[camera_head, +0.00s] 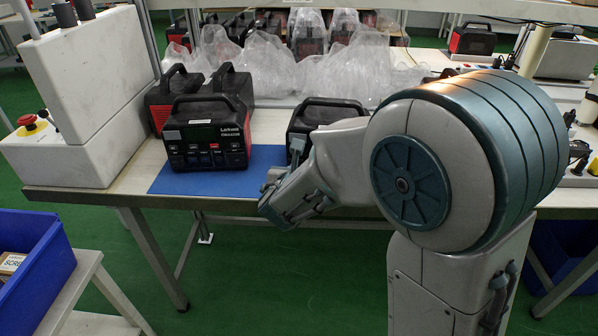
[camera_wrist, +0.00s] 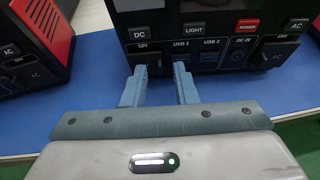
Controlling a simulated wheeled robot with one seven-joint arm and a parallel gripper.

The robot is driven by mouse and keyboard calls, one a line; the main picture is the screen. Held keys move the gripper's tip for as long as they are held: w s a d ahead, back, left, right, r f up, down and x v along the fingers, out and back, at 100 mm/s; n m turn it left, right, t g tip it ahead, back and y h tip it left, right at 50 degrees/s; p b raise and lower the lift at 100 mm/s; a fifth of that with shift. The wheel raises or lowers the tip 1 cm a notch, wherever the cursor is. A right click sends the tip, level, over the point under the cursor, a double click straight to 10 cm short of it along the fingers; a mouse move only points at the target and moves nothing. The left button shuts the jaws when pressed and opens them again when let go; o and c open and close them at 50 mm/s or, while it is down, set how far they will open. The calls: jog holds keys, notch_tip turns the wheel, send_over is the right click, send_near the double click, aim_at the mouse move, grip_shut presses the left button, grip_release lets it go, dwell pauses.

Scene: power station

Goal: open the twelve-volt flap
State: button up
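A black power station (camera_wrist: 215,25) fills the top of the wrist view, its front panel facing me; in the head view it (camera_head: 325,107) is mostly hidden behind my arm. The twelve-volt flap (camera_wrist: 150,60) is a dark cover below the "12V" label at the panel's lower left. My gripper (camera_wrist: 161,72) is open, its two blue fingers spread, tips at the flap's height, one on either side of it. I cannot tell whether the fingers touch it. The flap looks closed, but the fingers partly hide it. In the head view my gripper (camera_head: 272,186) is beside the blue mat.
A second power station (camera_head: 207,140) stands on the blue mat (camera_head: 190,182), left of the first; its red end shows in the wrist view (camera_wrist: 48,25). Clear plastic bags (camera_head: 340,65) lie behind. A white machine with a red button (camera_head: 27,121) stands at the left.

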jog(key=shift+c, duration=0.4)
grip_shut()
